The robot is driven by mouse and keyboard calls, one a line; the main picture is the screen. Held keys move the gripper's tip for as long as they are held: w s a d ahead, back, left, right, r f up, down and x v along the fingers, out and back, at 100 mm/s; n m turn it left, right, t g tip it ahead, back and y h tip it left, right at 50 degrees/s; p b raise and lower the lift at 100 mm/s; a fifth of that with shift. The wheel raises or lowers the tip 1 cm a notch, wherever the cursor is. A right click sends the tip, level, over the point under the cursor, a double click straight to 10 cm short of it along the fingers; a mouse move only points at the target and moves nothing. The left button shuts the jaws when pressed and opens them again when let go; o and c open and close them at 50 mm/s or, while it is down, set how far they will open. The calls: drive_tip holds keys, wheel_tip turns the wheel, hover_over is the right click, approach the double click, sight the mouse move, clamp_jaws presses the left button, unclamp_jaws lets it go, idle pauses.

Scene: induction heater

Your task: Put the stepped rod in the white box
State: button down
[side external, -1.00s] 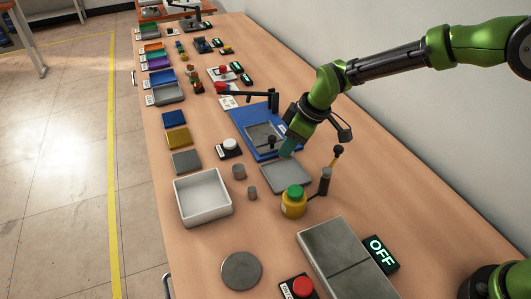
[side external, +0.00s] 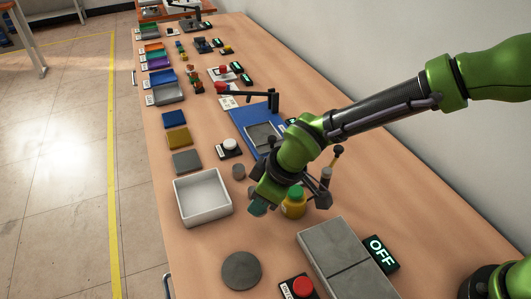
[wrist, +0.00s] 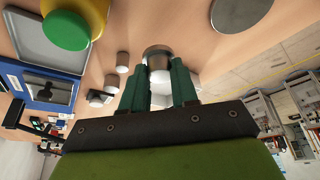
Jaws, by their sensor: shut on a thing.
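The stepped rod (wrist: 158,56) is a metallic cylinder with a wide end and a narrower part. In the wrist view it sits between the green fingertips of my gripper (wrist: 157,82), which is shut on it. In the side view my gripper (side external: 258,208) hangs over the table, to the right of the white box (side external: 203,219) and apart from it. The rod cannot be made out there, hidden by my gripper. The white box is open-topped and looks empty. In the wrist view the box is partly hidden behind the fingers.
A yellow bottle with a green cap (side external: 294,204) stands close right of my gripper. A grey cylinder (side external: 239,171) stands behind it. A round grey disc (side external: 241,270) and a red button (side external: 302,286) are in front. Grey plates (side external: 347,258) lie at right.

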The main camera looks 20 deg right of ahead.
drive_tip(key=w+a, duration=0.3)
drive_tip(key=w+a+f, duration=0.1)
drive_tip(key=w+a, duration=0.2)
drive_tip(key=w, duration=0.1)
drive_tip(key=w+a, duration=0.4)
drive_tip(key=shift+w+f, duration=0.15)
drive_tip(key=shift+f, duration=1.8)
drive_tip(key=c, duration=0.9)
unclamp_jaws()
drive_tip(key=shift+f, duration=0.15)
drive_tip(key=shift+o, duration=0.2)
